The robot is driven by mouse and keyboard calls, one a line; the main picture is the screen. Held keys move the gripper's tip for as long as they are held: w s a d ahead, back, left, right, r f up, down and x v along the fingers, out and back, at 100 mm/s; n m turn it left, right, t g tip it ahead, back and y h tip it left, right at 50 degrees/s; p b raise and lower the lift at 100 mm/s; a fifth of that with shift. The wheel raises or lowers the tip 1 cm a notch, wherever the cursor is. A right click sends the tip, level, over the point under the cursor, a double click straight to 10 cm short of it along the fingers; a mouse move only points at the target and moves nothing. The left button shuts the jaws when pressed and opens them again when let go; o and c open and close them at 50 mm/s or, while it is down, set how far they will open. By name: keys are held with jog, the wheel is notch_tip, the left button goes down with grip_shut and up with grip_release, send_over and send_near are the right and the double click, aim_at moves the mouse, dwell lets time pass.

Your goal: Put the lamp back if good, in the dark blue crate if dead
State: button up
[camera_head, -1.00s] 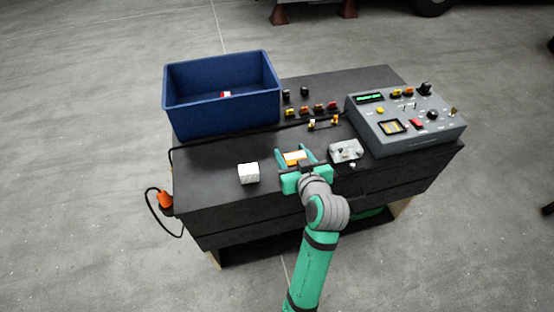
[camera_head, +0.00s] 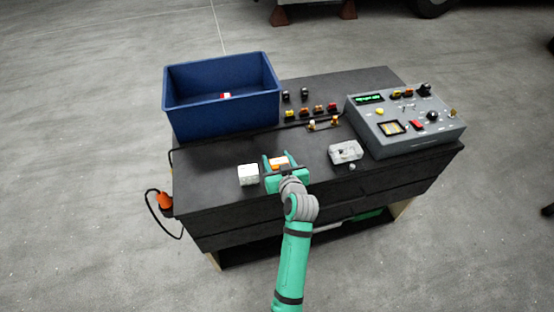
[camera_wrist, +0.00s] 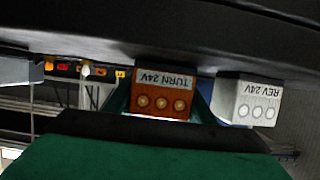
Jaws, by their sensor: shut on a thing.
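My gripper (camera_head: 278,164) is shut on an orange lamp block with a white label (camera_head: 280,162), low over the front middle of the bench. In the wrist view the lamp (camera_wrist: 162,102) sits between the fingers; its label reads "TURN 24V" upside down, with three round contacts facing the camera. The contacts look unlit. A white block (camera_head: 248,174) stands just left of my gripper; in the wrist view it (camera_wrist: 248,100) reads "REV 24V". The dark blue crate (camera_head: 225,112) stands at the bench's back left with a small red and white item (camera_head: 226,96) inside.
A grey tester (camera_head: 405,125) with a green display, switches and knobs stands at the right. A small pale grey fixture (camera_head: 346,151) lies right of my gripper. Several small coloured lamps (camera_head: 312,110) line the back middle. Dark bench top (camera_head: 215,158) is clear before the crate.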

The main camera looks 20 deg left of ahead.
jog(key=shift+d+f, duration=0.1)
jog(key=o, duration=1.1)
jog(key=shift+o, duration=0.5)
